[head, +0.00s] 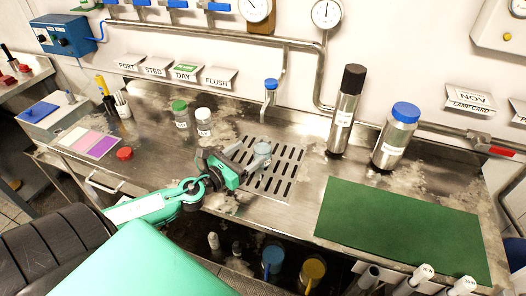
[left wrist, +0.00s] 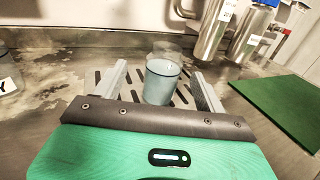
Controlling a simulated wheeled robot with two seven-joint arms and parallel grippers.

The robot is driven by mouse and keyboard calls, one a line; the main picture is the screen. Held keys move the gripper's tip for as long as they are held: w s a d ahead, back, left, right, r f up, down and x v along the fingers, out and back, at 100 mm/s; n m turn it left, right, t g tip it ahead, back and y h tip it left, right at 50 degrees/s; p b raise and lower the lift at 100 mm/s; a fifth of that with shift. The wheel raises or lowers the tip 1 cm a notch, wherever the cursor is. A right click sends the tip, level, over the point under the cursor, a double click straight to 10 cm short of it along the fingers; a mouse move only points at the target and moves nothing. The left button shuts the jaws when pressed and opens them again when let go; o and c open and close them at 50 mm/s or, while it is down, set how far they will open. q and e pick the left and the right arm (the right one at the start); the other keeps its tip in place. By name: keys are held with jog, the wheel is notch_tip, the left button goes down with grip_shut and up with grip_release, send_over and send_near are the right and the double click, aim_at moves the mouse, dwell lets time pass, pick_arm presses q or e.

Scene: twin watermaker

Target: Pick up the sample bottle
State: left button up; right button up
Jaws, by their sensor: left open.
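A small pale grey-blue cylindrical container, which looks like the sample bottle (left wrist: 162,82), stands upright over the slotted drain grate in the left wrist view. In the head view its grey top (head: 262,148) shows just beyond my left gripper (head: 243,160). The left gripper (left wrist: 158,92) is open, with one finger on each side of the container. The container's lower part is hidden by the gripper's front edge. My right gripper is not in view.
The slotted grate (head: 285,178) lies in the steel counter. Steel bottles with black (head: 345,110) and blue (head: 397,135) caps stand right, behind a green mat (head: 400,228). Two small jars (head: 181,115) stand left.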

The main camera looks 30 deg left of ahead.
aim_at(267, 142)
pick_arm(q)
jog(key=shift+w+d+p, duration=0.2)
jog(key=shift+w+p, duration=0.15)
jog(key=shift+w, duration=1.1)
jog(key=shift+w+d+r+p, duration=0.1)
jog(key=shift+w+d+p, duration=0.15)
jog(key=shift+w, duration=0.2)
jog(key=w, duration=0.1)
jog(key=w+d+p, duration=0.1)
jog(key=w, duration=0.1)
jog(key=shift+w+f, duration=0.25)
jog(key=shift+w, duration=0.35)
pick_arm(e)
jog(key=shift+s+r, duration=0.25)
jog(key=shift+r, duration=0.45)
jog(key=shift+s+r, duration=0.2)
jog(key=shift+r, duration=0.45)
pick_arm(q)
jog(key=c, duration=1.2)
jog(key=shift+r+p, duration=0.2)
jog(key=shift+p, duration=0.1)
jog(key=shift+c, duration=0.2)
